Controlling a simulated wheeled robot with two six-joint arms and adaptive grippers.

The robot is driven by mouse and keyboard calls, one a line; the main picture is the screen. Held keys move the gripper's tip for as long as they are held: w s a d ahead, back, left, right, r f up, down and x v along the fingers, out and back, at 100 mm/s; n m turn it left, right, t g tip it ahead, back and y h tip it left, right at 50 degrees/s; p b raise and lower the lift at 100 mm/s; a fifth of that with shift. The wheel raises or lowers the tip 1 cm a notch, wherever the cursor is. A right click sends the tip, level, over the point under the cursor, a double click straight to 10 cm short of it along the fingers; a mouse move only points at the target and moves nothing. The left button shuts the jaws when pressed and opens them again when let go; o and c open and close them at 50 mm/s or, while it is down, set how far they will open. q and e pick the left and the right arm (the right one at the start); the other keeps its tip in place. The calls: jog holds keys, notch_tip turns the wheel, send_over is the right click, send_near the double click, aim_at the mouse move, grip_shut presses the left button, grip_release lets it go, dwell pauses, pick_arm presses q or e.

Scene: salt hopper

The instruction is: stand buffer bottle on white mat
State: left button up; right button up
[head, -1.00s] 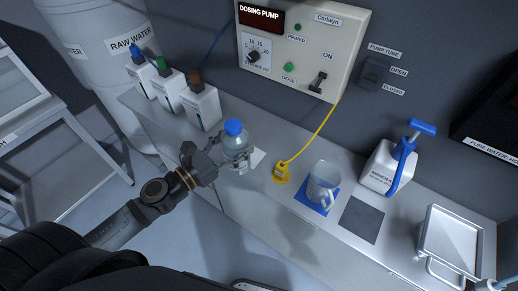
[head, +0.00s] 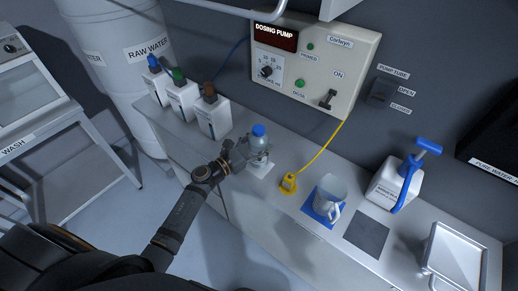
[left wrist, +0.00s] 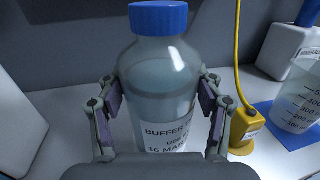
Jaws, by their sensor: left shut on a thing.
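The buffer bottle (head: 258,140) is clear with a blue cap and a white label, and it is upright. My left gripper (head: 246,154) is shut on it from the left side. In the left wrist view the bottle (left wrist: 165,85) fills the middle, with the fingers (left wrist: 160,110) on both sides of its body. The white mat (head: 260,169) shows beneath and in front of the bottle in the head view. I cannot tell whether the bottle's base touches it. My right gripper is not in view.
Several white bottles with coloured caps (head: 213,117) stand left of the mat. A yellow plug (head: 289,182) on a cord sits to the right, then a jug (head: 329,192) on a blue mat (head: 318,212), a dark mat (head: 367,236) and a metal tray (head: 455,255). The dosing pump (head: 312,70) is behind.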

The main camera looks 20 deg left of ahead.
pick_arm(q)
jog(key=shift+w, duration=0.15)
notch_tip(320, 180, down, 3)
jog(key=shift+w+f+b, duration=0.1)
jog(key=shift+f+b, duration=0.1)
jog(key=shift+b, duration=0.1)
jog(key=shift+f, duration=0.15)
jog(key=o, duration=1.6)
jog(key=shift+o, duration=0.2)
